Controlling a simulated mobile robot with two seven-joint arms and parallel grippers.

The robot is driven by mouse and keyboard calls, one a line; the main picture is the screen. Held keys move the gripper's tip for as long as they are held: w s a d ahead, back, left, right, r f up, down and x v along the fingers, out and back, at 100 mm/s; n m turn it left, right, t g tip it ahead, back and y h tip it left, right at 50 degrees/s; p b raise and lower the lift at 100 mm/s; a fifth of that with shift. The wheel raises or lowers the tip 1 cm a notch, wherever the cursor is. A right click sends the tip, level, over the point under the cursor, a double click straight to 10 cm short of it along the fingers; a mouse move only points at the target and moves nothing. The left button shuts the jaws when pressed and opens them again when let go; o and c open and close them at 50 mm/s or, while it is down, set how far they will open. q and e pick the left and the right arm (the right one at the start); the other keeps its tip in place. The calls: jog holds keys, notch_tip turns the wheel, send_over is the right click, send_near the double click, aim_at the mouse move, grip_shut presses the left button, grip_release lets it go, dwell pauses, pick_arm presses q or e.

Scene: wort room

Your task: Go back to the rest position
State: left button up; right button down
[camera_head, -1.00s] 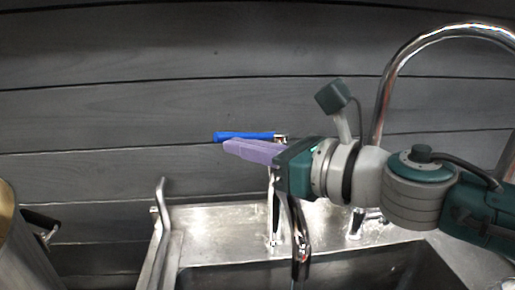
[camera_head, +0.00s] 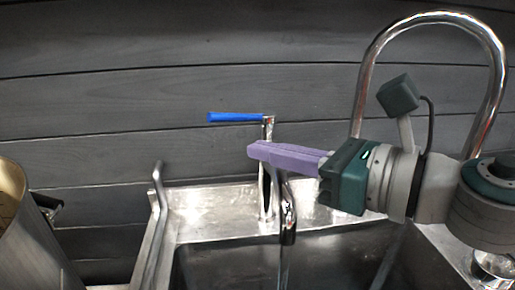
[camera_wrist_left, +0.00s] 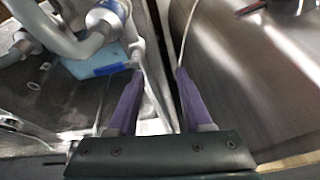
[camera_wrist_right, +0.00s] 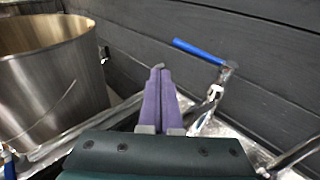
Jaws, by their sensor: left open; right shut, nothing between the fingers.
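My right gripper (camera_head: 256,151) has two purple fingers pressed together, with nothing between them. In the head view it points left, in front of the sink tap and below its blue lever (camera_head: 236,117), apart from the lever. The right wrist view shows the shut fingers (camera_wrist_right: 160,70) and the blue lever (camera_wrist_right: 198,50) beyond them to the right. My left gripper is outside the head view. In the left wrist view its purple fingers (camera_wrist_left: 159,72) are apart, with no object seen held between them.
A metal sink (camera_head: 325,258) lies below the tap, with a tall curved chrome pipe (camera_head: 362,85) at right. A thin pale streak below the spout may be water. A large metal pot (camera_head: 28,245) stands at left. A dark plank wall (camera_head: 120,100) closes the back.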

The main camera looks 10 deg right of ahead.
jog(key=s+d+r+m+t+h+p, duration=0.15)
jog(key=d+m+h, duration=0.3)
jog(key=m, duration=0.75)
jog(key=s+d+r+m+t+h+p, duration=0.1)
jog(key=s+d+m+h, duration=0.4)
jog(key=m, duration=0.7)
jog(key=s+d+f+m+g+h+p, duration=0.1)
jog(key=s+f+m+g, duration=0.35)
jog(key=s+m, duration=0.4)
jog(key=s+d+f+m+g+h+p, duration=0.1)
jog(key=s+f+m+g+p, duration=0.1)
jog(key=s+f+m+g, duration=0.4)
jog(key=s+r+m+p, duration=0.2)
jog(key=r+p, duration=1.7)
jog(key=s+r+m+p, duration=0.2)
jog(key=r+p, duration=1.6)
jog(key=r, duration=0.2)
jog(key=shift+a+r+g+p, duration=0.25)
jog(key=shift+a+g+p, duration=0.1)
jog(key=shift+g, duration=0.05)
